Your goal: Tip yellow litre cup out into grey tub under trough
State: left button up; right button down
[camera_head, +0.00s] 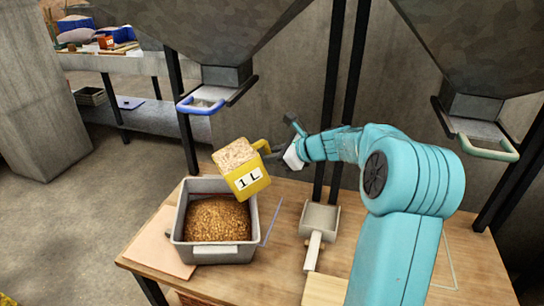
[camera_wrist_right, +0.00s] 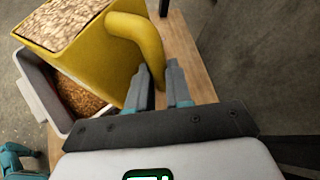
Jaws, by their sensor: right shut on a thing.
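The yellow litre cup (camera_head: 248,182), labelled 1 L, is full of pale flakes (camera_head: 235,153) and tilts slightly. It hangs over the back right part of the grey tub (camera_head: 217,256), which holds a heap of brown grain (camera_head: 217,219). My right gripper (camera_head: 274,154) is shut on the cup's yellow handle (camera_head: 261,145), to the right of the cup. In the right wrist view the finger tips (camera_wrist_right: 160,75) are at the handle (camera_wrist_right: 140,38), and the tub (camera_wrist_right: 38,88) shows below the cup. My left gripper is not in view.
The tub stands on a wooden table (camera_head: 290,200) beside a pale board (camera_head: 160,245). A metal scoop (camera_head: 318,218) lies to its right. Hoppers with a blue-handled gate (camera_head: 200,105) and a green-handled gate (camera_head: 485,150) hang above. Dark posts (camera_head: 335,100) rise behind the scoop.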

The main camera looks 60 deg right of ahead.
aim_at(266, 145)
jog(key=r+n+h+p, duration=0.1)
jog(key=p, duration=0.1)
jog(key=a+r+n+g+h+p, duration=0.1)
jog(key=p, duration=0.1)
jog(key=w+a+r+g+h+p, duration=0.1)
jog(key=r+p, duration=0.1)
jog(key=shift+w+n, duration=0.1)
jog(key=shift+n, duration=0.3)
jog(key=a+h+p, duration=0.1)
jog(key=p, duration=0.2)
jog(key=w+a+r+n+g+h+p, duration=0.1)
jog(key=p, duration=0.2)
jog(key=w+a+n+g+h+p, duration=0.1)
jog(key=p, duration=0.2)
jog(key=shift+a+r, duration=0.15)
jog(key=shift+r, duration=0.15)
jog(key=w+a+r+n+g+h+p, duration=0.1)
jog(key=w+a+r+n+h+p, duration=0.2)
jog(key=a+p, duration=0.5)
jog(key=w+n+h, duration=0.1)
jog(key=h, duration=0.1)
jog(key=shift+w+a+r+g+h, duration=0.2)
jog(key=shift+w+a+g+h, duration=0.2)
dwell(0.5)
